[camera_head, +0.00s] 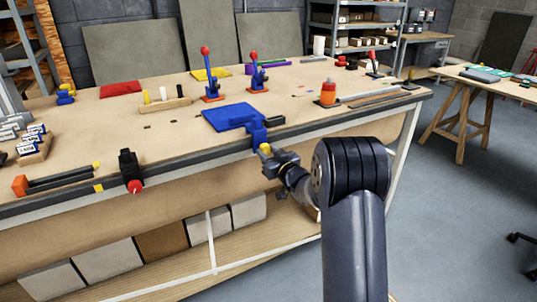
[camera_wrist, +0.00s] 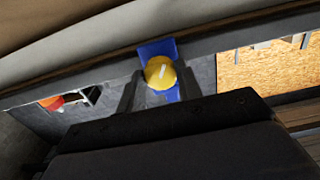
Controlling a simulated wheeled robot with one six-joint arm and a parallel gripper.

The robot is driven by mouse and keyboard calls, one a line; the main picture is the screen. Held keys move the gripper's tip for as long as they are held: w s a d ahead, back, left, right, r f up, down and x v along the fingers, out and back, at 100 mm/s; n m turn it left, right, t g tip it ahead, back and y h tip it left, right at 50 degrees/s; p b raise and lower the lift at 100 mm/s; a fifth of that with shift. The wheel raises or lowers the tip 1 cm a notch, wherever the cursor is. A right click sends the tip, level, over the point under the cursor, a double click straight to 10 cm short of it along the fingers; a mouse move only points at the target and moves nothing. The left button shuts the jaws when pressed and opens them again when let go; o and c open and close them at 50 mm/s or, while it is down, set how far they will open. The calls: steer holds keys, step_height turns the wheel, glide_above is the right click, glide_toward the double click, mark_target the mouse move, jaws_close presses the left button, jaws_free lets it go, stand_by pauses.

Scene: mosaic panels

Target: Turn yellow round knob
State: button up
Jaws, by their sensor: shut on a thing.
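The yellow round knob (camera_wrist: 160,73) shows in the wrist view with a pale line on its face, in front of a blue part (camera_wrist: 157,48). My gripper (camera_wrist: 160,85) has a dark finger on each side of the knob and is shut on it. In the head view the yellow knob (camera_head: 265,149) sits at the table's front edge below a blue clamp body (camera_head: 256,128). My gripper (camera_head: 272,159) reaches it from below right. The fingertips are small and partly hidden there.
The wooden workbench (camera_head: 170,150) has a dark front edge. A blue plate (camera_head: 230,116) lies behind the clamp. A black clamp with a red knob (camera_head: 134,186) is at the edge to the left. Boxes (camera_head: 160,243) stand on the lower shelf. Floor to the right is clear.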

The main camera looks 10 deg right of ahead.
steer(key=shift+f, duration=0.1)
steer(key=n+b, duration=0.2)
steer(key=b, duration=0.1)
steer(key=shift+f+n+b, duration=0.2)
steer(key=shift+n+b, duration=1.1)
steer(key=shift+b, duration=0.1)
steer(key=n+b, duration=0.3)
steer(key=shift+r+n, duration=0.1)
steer(key=shift+n, duration=0.2)
steer(key=n+b, duration=0.3)
steer(key=shift+d+n, duration=0.1)
steer(key=shift+n, duration=0.2)
steer(key=n+b, duration=0.4)
steer(key=n, duration=0.2)
steer(key=shift+r, duration=0.1)
steer(key=n+b, duration=0.3)
steer(key=n, duration=0.2)
steer(key=shift+r+n, duration=0.15)
steer(key=shift+n, duration=0.25)
steer(key=shift+b, duration=0.3)
